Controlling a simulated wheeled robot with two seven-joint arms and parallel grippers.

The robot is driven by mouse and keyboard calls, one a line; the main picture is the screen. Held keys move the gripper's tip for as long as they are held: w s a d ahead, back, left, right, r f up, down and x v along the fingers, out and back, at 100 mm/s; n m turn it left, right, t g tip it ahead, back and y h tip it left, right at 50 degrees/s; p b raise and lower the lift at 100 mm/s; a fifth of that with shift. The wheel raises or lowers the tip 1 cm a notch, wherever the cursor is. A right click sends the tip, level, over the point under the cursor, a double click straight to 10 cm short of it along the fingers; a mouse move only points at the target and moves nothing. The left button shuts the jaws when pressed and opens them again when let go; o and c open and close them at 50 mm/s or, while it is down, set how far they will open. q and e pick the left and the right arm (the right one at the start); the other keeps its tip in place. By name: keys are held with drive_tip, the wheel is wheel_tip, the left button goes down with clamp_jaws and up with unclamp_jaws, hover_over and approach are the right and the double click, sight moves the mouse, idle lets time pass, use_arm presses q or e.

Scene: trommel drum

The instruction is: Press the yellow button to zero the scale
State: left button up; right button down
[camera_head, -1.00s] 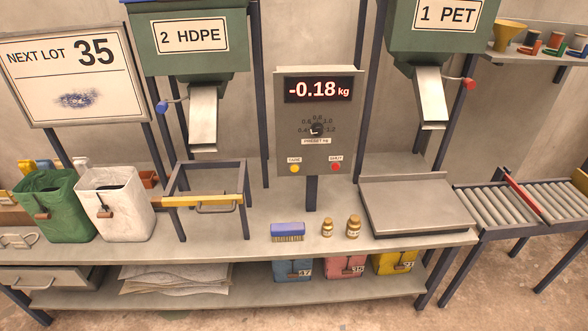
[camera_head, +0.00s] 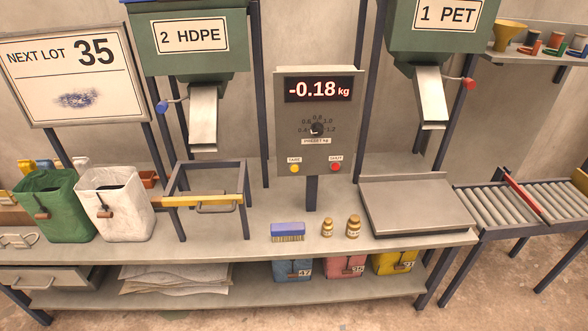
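The yellow button (camera_head: 295,168) sits under a small label that seems to read TARE, low on the left of the grey control panel (camera_head: 287,130). A red button (camera_head: 336,167) is to its right. The red display (camera_head: 318,89) above reads -0.18 kg. A dial (camera_head: 316,129) is between display and buttons. The scale platform (camera_head: 418,204) lies bare on the bench to the right of the panel. Neither of my grippers shows in the head view.
On the bench (camera_head: 275,255) stand a blue brush (camera_head: 288,231), two small brass-coloured weights (camera_head: 353,227), a metal frame with a yellow bar (camera_head: 203,200), a green bag (camera_head: 52,207) and a white bag (camera_head: 115,205). Two green hoppers hang above. A roller conveyor (camera_head: 520,204) is at right.

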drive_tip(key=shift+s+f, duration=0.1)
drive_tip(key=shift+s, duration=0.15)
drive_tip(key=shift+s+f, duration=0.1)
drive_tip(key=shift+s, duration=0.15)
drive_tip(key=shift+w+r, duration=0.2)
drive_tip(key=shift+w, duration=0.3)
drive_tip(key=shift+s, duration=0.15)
